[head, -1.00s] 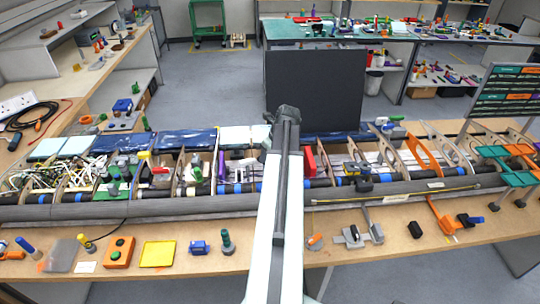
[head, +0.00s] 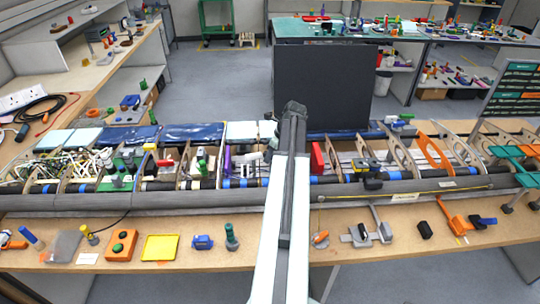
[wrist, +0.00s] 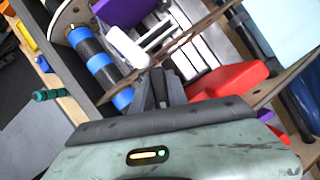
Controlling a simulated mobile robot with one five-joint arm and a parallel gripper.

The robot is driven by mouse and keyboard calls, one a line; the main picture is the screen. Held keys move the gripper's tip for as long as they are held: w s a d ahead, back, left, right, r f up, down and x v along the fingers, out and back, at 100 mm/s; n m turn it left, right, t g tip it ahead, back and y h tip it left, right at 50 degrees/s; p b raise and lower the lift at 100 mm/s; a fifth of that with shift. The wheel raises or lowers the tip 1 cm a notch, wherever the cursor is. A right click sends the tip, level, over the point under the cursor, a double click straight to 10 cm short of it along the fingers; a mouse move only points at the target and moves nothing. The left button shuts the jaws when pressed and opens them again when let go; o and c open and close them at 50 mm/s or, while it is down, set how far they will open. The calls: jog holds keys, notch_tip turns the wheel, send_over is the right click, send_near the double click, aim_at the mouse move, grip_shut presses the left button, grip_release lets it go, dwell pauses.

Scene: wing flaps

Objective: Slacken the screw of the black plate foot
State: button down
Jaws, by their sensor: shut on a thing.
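My gripper (wrist: 160,88) is low in the wing in the wrist view, its dark fingers together. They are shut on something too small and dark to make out. Beside the fingers are a white rounded piece (wrist: 127,47) and a black tube with blue bands (wrist: 98,62) on the left, and a red block (wrist: 228,79) on the right. In the head view my arm rises in front of the wing and hides the gripper. I cannot pick out the black plate foot or its screw for certain in either view.
The wing frame (head: 440,184) lies along the bench, with thin ribs standing up around the work spot. A dark upright panel (head: 322,88) stands behind it.

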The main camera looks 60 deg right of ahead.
jog(key=n+y, duration=0.1)
jog(key=n, duration=0.2)
jog(key=n+g+y, duration=0.1)
jog(key=n, duration=0.2)
jog(key=c, duration=1.2)
grip_release()
jog(key=shift+s+a, duration=0.1)
jog(key=shift+a, duration=0.05)
jog(key=p+v, duration=0.7)
jog(key=v, duration=0.1)
jog(key=shift+f, duration=0.1)
